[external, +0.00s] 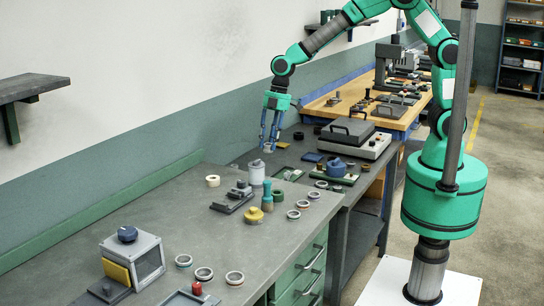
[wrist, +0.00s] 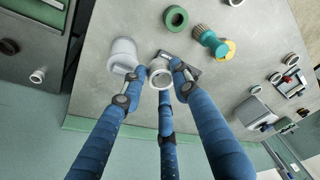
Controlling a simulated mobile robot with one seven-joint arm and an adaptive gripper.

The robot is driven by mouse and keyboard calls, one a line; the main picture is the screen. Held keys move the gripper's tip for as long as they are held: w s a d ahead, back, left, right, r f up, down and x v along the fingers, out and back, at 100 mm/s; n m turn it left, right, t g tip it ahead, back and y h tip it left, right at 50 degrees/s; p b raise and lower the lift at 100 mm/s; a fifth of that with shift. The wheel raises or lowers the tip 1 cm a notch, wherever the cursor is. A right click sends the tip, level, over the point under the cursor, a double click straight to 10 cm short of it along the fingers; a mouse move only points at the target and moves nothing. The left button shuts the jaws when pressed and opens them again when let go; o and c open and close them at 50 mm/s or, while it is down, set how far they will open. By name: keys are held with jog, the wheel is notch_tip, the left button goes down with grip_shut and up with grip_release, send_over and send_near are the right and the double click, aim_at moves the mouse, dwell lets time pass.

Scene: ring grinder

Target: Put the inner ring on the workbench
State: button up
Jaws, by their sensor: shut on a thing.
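My gripper (external: 268,148) hangs with its blue fingers pointing down, above the far end of the grey workbench (external: 150,215). In the wrist view my gripper (wrist: 158,80) has its three fingers closed around a small silver-grey ring (wrist: 160,77), which I take to be the inner ring. The ring is hard to make out between the fingertips in the external view. In the wrist view the workbench (wrist: 110,25) lies beyond the ring. I cannot tell the exact gap between ring and bench top.
A white canister (external: 256,173) stands close to the gripper. A green-handled brush (external: 267,194), a yellow piece (external: 254,216) and several rings (external: 302,204) are on the bench. A grey box (external: 140,258) stands at the near left. The bench's middle left is clear.

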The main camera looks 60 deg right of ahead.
jog(key=s+a+n+g, duration=0.1)
jog(key=s+a+n, duration=0.1)
jog(key=s+a, duration=0.8)
jog(key=s+a+n, duration=0.3)
jog(key=s+a, duration=0.4)
jog(key=s, duration=0.7)
jog(key=f, duration=1.1)
jog(key=shift+s+d+f, duration=0.15)
jog(key=shift+s+f, duration=0.1)
jog(key=shift+w, duration=0.1)
jog(key=b, duration=0.1)
send_over(263, 239)
jog(key=d, duration=0.1)
jog(key=shift+w+d+f, duration=0.1)
jog(key=shift+d+f, duration=0.05)
jog(key=shift+f, duration=0.55)
jog(key=shift+f+b, duration=0.5)
jog(key=shift+f, duration=1.3)
